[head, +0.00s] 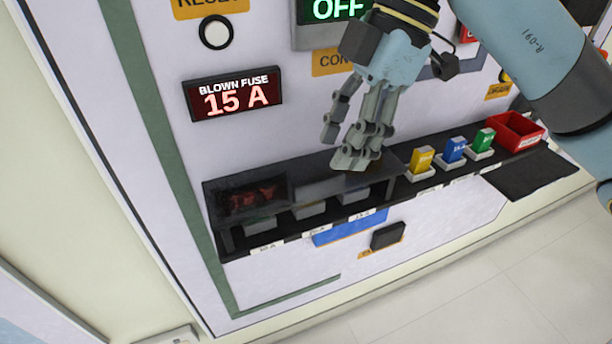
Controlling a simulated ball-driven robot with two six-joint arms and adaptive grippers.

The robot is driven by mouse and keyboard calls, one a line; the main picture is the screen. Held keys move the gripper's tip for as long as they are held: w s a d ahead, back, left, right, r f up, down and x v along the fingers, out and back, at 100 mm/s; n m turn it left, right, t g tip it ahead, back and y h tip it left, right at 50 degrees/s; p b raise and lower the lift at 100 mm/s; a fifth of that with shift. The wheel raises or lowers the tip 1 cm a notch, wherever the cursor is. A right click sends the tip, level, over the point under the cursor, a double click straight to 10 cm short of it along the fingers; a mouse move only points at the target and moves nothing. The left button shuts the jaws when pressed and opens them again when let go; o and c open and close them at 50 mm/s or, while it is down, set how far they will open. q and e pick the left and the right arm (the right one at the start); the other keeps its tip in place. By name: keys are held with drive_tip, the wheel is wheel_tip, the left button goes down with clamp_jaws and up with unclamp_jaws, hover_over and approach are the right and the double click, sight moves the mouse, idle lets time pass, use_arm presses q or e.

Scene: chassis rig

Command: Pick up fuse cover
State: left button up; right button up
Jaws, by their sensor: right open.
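The fuse cover (312,190) looks like a smoky, see-through dark lid over a row of grey fuse sockets on the panel's ledge. Dark red shapes or marks show through its left end. My right gripper (345,150) comes down from above, open, with its fingertips at the cover's upper right part. The fingers hide some of the cover there, and I cannot tell whether they touch it. My left gripper is not in view.
Yellow (422,159), blue (455,149) and green (483,140) fuses stand in holders right of the cover. Beyond are a red bin (515,131) and a bare black mat (530,174). A "BLOWN FUSE 15 A" display (232,94) is above left. A black block (388,236) sits below.

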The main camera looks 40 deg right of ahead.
sight(320, 178)
drive_tip(key=shift+w+a+f, duration=0.1)
drive_tip(key=shift+a+f, duration=0.05)
drive_tip(key=shift+f, duration=0.2)
drive_tip(key=x, duration=0.5)
drive_tip(key=shift+w+a+b, duration=0.1)
drive_tip(key=shift+w+b, duration=0.05)
drive_tip(key=shift+b, duration=0.15)
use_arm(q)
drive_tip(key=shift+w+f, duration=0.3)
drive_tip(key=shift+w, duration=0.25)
use_arm(e)
clamp_jaws()
